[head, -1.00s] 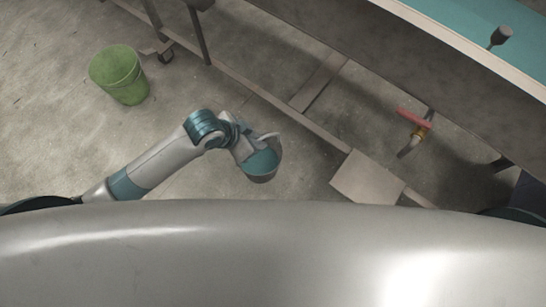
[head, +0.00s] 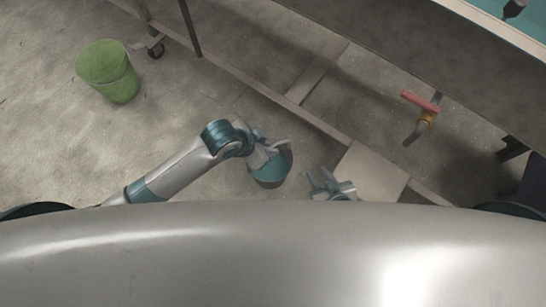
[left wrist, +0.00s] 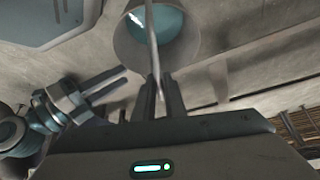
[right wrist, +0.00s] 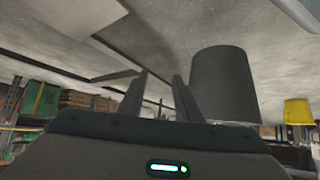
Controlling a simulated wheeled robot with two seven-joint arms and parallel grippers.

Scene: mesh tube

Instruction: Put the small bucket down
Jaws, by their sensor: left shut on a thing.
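The small bucket (head: 270,178) is grey with teal inside, near the middle of the head view. My left gripper (head: 279,147) is shut on its handle, which runs up between the fingers (left wrist: 161,95) in the left wrist view. The bucket (left wrist: 128,42) hangs from that handle; I cannot tell how far its base is from the floor. My right gripper (head: 318,182) is open and empty, to the right of the bucket. In the right wrist view the bucket's dark outer wall (right wrist: 225,85) stands just beside the open fingers (right wrist: 160,95).
A green bucket (head: 108,72) stands on the floor at upper left. A metal frame rail (head: 315,122) crosses behind my grippers, with a flat plate (head: 370,172) at right. A red-handled valve (head: 420,102) is further right. Bare floor (head: 180,110) lies left of the small bucket.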

